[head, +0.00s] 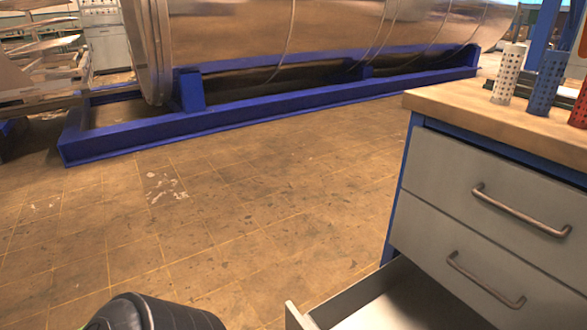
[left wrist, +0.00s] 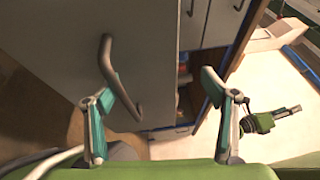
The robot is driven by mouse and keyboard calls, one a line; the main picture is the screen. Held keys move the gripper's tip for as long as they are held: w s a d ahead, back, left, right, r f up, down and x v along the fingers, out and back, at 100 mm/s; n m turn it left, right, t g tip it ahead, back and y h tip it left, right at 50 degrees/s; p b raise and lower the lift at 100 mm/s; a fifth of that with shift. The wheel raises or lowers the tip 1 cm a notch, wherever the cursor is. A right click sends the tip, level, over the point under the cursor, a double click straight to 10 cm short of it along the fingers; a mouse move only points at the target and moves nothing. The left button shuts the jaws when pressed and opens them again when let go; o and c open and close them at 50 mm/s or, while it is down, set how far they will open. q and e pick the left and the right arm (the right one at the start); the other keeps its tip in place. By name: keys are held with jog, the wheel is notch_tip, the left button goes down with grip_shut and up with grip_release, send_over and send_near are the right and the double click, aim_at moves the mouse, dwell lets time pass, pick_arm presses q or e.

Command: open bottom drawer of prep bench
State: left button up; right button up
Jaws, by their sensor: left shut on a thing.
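The prep bench (head: 500,101) stands at the right of the head view, with a wooden top and grey drawer fronts. Two upper drawers are shut, each with a bar handle (head: 520,210). Below them the bottom drawer (head: 294,318) is pulled out, its pale inside partly in view and its front cut off by the picture's lower edge. The exact contact is hard to see.
Perforated holders in white (head: 508,75), blue (head: 545,80) and red stand on the bench top. A large metal chamber (head: 250,35) rests on a blue frame (head: 120,146) at the back. The tiled floor (head: 200,225) between is clear.

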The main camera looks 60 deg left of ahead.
pick_arm(q)
jog(key=shift+s+a+r, duration=0.15)
jog(key=shift+s+a, duration=0.2)
jog(key=shift+s, duration=0.4)
jog(key=shift+s+a+r, duration=0.1)
jog(key=shift+s+a, duration=0.2)
jog(key=shift+s, duration=0.4)
jog(key=shift+c, duration=0.4)
jog(key=shift+s+a, duration=0.2)
jog(key=shift+s, duration=0.45)
jog(key=c, duration=0.9)
jog(key=shift+f+v, duration=0.2)
jog(key=shift+v, duration=0.55)
jog(key=shift+f+v, duration=0.15)
jog(key=shift+v, duration=0.6)
